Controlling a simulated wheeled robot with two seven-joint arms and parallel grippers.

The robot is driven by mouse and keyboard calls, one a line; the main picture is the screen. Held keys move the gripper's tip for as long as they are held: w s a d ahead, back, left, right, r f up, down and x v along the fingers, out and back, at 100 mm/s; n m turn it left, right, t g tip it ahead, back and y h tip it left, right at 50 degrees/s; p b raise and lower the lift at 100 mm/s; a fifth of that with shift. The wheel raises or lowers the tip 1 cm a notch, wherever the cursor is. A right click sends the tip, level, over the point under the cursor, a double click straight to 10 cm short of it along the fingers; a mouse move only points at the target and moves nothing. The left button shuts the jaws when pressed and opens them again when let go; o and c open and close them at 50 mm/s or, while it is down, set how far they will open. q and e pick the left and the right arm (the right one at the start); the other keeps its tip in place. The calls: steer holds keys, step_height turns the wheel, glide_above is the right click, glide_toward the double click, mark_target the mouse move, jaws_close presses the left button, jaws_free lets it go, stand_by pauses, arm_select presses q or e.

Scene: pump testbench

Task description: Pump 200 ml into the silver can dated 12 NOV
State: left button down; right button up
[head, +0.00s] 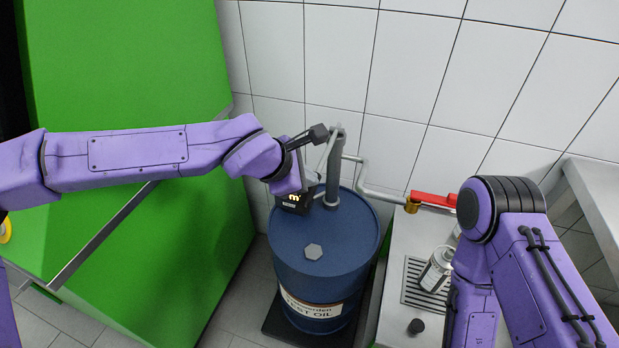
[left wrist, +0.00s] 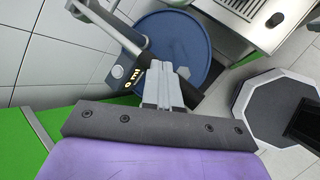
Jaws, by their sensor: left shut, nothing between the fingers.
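A blue drum (head: 322,252) labelled TEST OIL carries a grey hand pump (head: 334,165). A dark display (head: 292,204) by the pump reads "0 ml" in the left wrist view (left wrist: 132,78). My left gripper (left wrist: 165,82) is shut and empty, over the drum beside the pump. A dark bar (left wrist: 192,92) shows at its fingers; whether they touch it I cannot tell. In the head view its fingertips are mostly hidden. A silver can (head: 437,268) stands on the bench grate; its date is not readable. My right gripper is out of view; my right arm partly covers the bench.
A grey pipe (head: 375,193) runs from the pump to a brass valve (head: 411,204) with a red lever (head: 434,200). The grate (head: 418,290) lies on the metal bench (head: 398,258). A green cabinet (head: 125,60) stands at left, a tiled wall behind.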

mark_target(306, 202)
arm_select(q)
steer(key=shift+s+a+f+b, duration=0.1)
steer(key=shift+s+f+b, duration=0.1)
steer(key=shift+f+b, duration=1.1)
steer(key=shift+s+a+f+b, duration=0.15)
steer(key=shift+f+b, duration=0.3)
steer(key=shift+f, duration=1.6)
stand_by(2.3)
steer(key=shift+d+r, duration=0.1)
stand_by(0.4)
steer(key=shift+w+d+r+p, duration=0.1)
steer(key=shift+w+r+p, duration=0.05)
steer(key=shift+r+p, duration=1.7)
steer(key=shift+w+d+r+p, duration=0.1)
steer(key=shift+w+r+p, duration=0.1)
steer(key=shift+r+p, duration=1.6)
steer(key=shift+w+r+p, duration=0.15)
steer(key=shift+r+p, duration=1.25)
steer(key=shift+p, duration=0.85)
